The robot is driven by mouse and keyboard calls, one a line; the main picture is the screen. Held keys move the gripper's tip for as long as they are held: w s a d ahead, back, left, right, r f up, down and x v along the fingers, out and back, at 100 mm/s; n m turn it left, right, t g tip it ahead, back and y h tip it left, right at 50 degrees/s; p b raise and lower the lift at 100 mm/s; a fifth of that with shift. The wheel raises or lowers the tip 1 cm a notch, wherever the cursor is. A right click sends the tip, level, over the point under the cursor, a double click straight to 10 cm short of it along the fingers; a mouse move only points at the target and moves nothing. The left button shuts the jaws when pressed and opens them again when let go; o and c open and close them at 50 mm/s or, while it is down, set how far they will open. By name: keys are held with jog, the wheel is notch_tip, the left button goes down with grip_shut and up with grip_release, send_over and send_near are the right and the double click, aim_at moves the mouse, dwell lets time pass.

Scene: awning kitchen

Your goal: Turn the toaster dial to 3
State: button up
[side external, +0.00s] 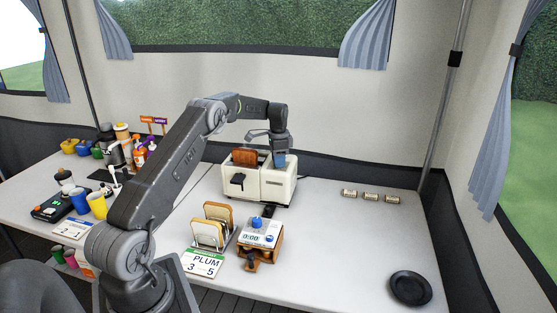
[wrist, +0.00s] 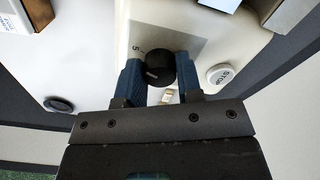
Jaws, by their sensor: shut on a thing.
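The cream toaster (side external: 274,191) stands on the table with a brown slice of bread (side external: 244,157) in its top. My gripper (side external: 279,160) is at the toaster's far right end. In the wrist view its blue fingers (wrist: 159,72) are closed on the black toaster dial (wrist: 160,66), one on each side. A pale pointer mark shows on the dial face, toward the left. A number that looks like 5 is printed to the dial's upper left; other numbers are hidden or unreadable. A white stop button (wrist: 221,75) sits right of the dial.
Several small cylinders (side external: 370,196) lie to the right. A black plate (side external: 410,288) lies front right. The table between them is clear.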

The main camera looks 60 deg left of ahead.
jog(key=shift+c, duration=0.8)
jog(key=shift+n, duration=0.3)
jog(key=n, duration=0.8)
jog(key=shift+n, duration=0.4)
jog(key=n, duration=0.5)
jog(key=shift+n, duration=0.3)
jog(key=n, duration=0.4)
jog(key=shift+r+n, duration=0.1)
jog(key=shift+n, duration=0.2)
